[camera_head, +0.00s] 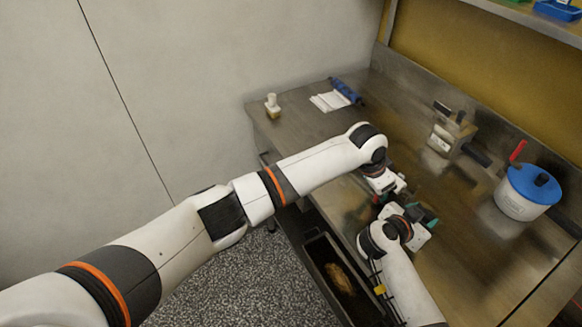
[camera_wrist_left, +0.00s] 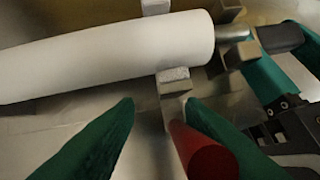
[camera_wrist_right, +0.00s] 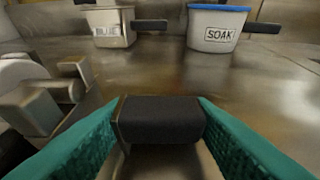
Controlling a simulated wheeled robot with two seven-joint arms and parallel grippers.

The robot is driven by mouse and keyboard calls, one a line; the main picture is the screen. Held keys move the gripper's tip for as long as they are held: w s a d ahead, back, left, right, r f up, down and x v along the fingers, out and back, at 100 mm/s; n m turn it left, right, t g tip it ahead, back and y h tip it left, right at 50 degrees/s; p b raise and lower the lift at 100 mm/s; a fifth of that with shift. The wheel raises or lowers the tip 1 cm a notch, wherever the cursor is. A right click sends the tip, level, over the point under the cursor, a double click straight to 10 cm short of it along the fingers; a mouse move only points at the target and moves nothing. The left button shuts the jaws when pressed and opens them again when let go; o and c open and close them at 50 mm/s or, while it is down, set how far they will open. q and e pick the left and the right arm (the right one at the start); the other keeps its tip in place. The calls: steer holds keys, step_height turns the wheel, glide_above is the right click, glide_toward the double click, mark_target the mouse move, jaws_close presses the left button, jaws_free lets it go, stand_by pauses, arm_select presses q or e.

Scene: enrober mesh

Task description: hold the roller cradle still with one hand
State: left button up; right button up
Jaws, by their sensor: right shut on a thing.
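The roller cradle (camera_wrist_left: 175,88) has grey posts and holds a white roller (camera_wrist_left: 110,55) with a metal shaft end, in the left wrist view. My right gripper (camera_head: 412,212) is shut on the cradle's dark block-shaped grip (camera_wrist_right: 160,119); a green finger presses each side in the right wrist view. My left gripper (camera_wrist_left: 160,104) has its green fingers apart, beside the near side of the roller. A red cylinder (camera_wrist_left: 203,152) shows by its right finger; I cannot tell whether they touch. In the head view my arms hide most of the cradle.
On the metal bench, a white SOAK pot (camera_head: 522,197) with a blue lid and a metal box (camera_head: 450,137) stand to the right. White cloths (camera_head: 328,102), a blue roll (camera_head: 345,90) and a small bottle (camera_head: 272,107) lie at the back. An open bin (camera_head: 312,255) is below the front edge.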

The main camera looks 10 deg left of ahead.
arm_select(q)
steer(key=v, duration=1.2)
steer(key=w+a+f+n+t+h, duration=0.2)
steer(key=a+f+n+t+h, duration=0.2)
steer(key=a+n, duration=0.5)
steer(key=w+a+f+n+t+h, duration=0.1)
steer(key=a+f+n+t+h, duration=0.4)
steer(key=a+n, duration=0.4)
steer(key=shift+w+f+n+t, duration=0.3)
steer(key=shift+w+f+n, duration=0.1)
steer(key=shift+n, duration=0.4)
